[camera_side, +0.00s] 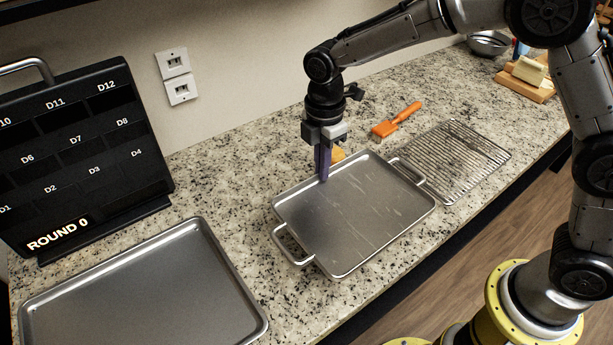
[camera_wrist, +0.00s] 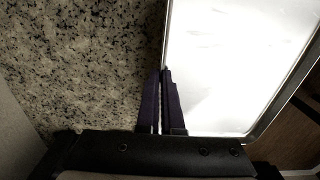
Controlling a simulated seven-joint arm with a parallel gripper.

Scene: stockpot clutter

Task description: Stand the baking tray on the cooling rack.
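A silver baking tray (camera_side: 352,212) with a loop handle at each end lies about flat in the middle of the counter. It shows as a bright sheet in the wrist view (camera_wrist: 235,65). My gripper (camera_side: 323,177) points down at the tray's back-left edge. In the wrist view its dark fingers (camera_wrist: 163,75) are close together with the tray's rim between their tips. The wire cooling rack (camera_side: 462,160) lies flat on the counter to the right of the tray. The tray's right handle reaches the rack's near left edge; I cannot tell whether they touch.
A larger plain metal tray (camera_side: 145,295) lies at front left. A black board with labels (camera_side: 85,150) stands behind it. An orange-handled brush (camera_side: 396,120) and a small yellowish item (camera_side: 338,154) lie behind the tray. A bowl (camera_side: 488,43) and wooden board (camera_side: 524,84) sit far right.

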